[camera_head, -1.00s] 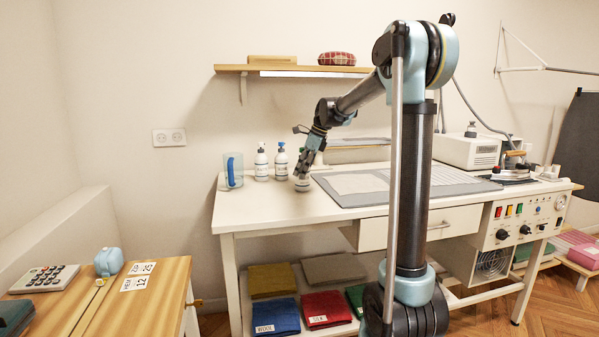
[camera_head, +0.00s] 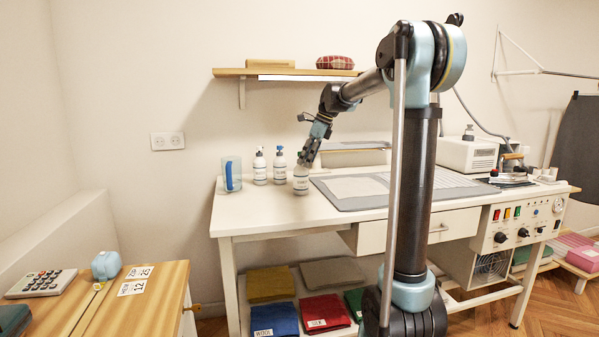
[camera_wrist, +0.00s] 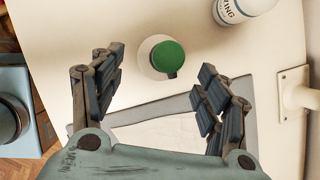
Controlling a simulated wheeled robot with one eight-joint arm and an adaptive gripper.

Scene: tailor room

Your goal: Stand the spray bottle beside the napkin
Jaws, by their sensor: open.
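A white labelled bottle (camera_head: 300,181) stands upright on the white table, right of two similar bottles. In the wrist view its round green top (camera_wrist: 168,57) shows between my fingers, seen from above. My gripper (camera_head: 308,158) is open, just above this bottle in the head view; the wrist view shows the spread fingers (camera_wrist: 160,84) apart from the green top. A pale cloth-like sheet (camera_head: 352,188) lies flat on the grey mat, just right of the bottle; I cannot tell if it is the napkin.
A bottle with a dark top (camera_head: 260,168) and one with a blue top (camera_head: 280,167) stand to the left, beside a clear container (camera_head: 231,174). The grey mat (camera_head: 350,203) covers the table's middle. A wall shelf (camera_head: 285,73) hangs above. The table's front left is clear.

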